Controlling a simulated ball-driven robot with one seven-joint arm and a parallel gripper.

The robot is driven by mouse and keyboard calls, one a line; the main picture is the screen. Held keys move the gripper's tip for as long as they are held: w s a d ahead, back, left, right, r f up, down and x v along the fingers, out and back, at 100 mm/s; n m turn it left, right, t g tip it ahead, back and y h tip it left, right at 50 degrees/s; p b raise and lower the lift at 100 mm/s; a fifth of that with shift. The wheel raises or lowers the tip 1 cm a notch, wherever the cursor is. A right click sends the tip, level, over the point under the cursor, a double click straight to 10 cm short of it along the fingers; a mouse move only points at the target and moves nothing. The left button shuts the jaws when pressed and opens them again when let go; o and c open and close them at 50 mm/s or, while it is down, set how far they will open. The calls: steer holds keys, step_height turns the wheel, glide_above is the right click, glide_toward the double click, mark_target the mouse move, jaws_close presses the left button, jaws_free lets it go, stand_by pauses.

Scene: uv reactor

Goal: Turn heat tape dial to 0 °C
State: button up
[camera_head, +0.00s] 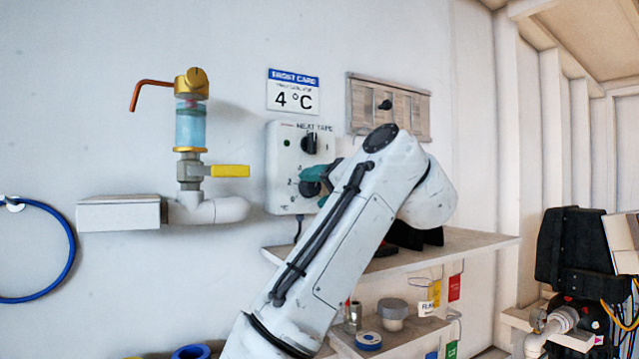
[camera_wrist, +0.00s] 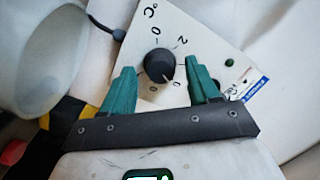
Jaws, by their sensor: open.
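The heat tape box (camera_head: 286,160) is a pale panel on the wall with a black knob (camera_head: 310,145) at its top and a temperature dial below. In the wrist view the dial (camera_wrist: 159,63) is a round black knob with a pale pointer line toward the picture's lower right. Printed marks, including a 2 and °C, surround it. My gripper (camera_wrist: 159,66) is open, with teal fingers on either side of the dial and visible gaps between. In the head view my gripper (camera_head: 318,179) is at the lower part of the box, and my arm hides its right edge.
A frost card (camera_head: 293,92) reading 4 °C hangs above the box. A wooden panel (camera_head: 390,106) with a black knob is to its right. A pipe with a yellow-handled valve (camera_head: 229,171) is left. A wooden shelf (camera_head: 460,244) lies below my arm.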

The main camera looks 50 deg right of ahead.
steer(key=shift+w, duration=0.3)
steer(key=shift+c, duration=0.3)
steer(key=c, duration=1)
steer(key=shift+o, duration=0.2)
steer(key=shift+f+n, duration=0.1)
steer(key=shift+n, duration=0.2)
